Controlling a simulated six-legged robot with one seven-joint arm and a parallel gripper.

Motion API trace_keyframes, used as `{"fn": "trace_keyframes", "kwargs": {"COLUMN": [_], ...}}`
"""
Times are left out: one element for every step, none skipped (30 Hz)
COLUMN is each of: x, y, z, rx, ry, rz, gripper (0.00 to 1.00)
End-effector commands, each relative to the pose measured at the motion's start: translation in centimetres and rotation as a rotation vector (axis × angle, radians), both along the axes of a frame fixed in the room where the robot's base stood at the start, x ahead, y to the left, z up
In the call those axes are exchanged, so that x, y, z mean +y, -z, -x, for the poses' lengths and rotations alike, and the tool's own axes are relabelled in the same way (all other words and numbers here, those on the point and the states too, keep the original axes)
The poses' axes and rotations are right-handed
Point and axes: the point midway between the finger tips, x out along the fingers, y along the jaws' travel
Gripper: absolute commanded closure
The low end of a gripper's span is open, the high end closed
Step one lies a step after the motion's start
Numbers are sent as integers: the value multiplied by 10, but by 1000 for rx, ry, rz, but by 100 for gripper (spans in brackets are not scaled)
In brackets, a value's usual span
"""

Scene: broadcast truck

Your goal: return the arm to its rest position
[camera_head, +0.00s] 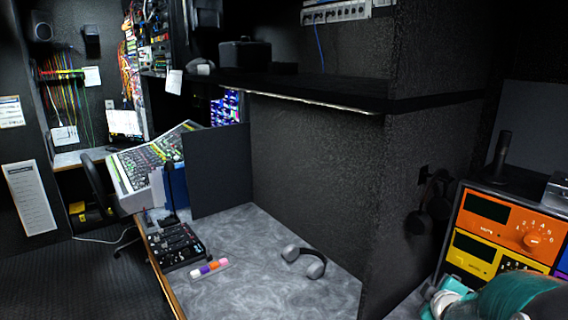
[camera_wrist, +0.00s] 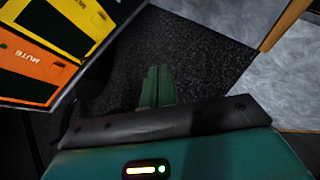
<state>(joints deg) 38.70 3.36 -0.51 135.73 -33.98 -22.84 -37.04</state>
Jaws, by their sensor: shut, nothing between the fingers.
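Part of my teal arm shows at the lower right corner of the head view, in front of the orange and yellow panels; the fingers cannot be made out there.
The orange panel (camera_head: 497,222) and yellow panel (camera_head: 474,252) stand close to my arm; the wrist view shows them at upper left. A grey counter (camera_head: 250,285) holds headphones (camera_head: 304,261) and a black control box (camera_head: 176,245). Dark floor (camera_head: 105,285) lies open at left.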

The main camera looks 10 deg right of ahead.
Motion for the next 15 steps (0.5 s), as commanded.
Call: {"fn": "trace_keyframes", "kwargs": {"x": [20,31,45,56,67,83,95,107,124,137,150,167,180,193,210], "y": [-16,-22,-31,-37,-42,-48,-53,-58,-64,-68,-71,-75,-77,-80,-84], "z": [-2,0,2,4,8,13,17,22,29,36,43,53,61,69,82], "rx": [2,8,13,20,25,34,41,47,57,66,76,93,105,119,140], "ry": [23,46,73,95,114,141,159,179,201,218,234,254,268,280,296], "rz": [-35,-64,-104,-135,-166,-212,-245,-281,-328,-365,-403,-453,-490,-528,-578], "gripper": [100,100,100,100,100,100,100,100,100,100,100,100,100,100,100]}}
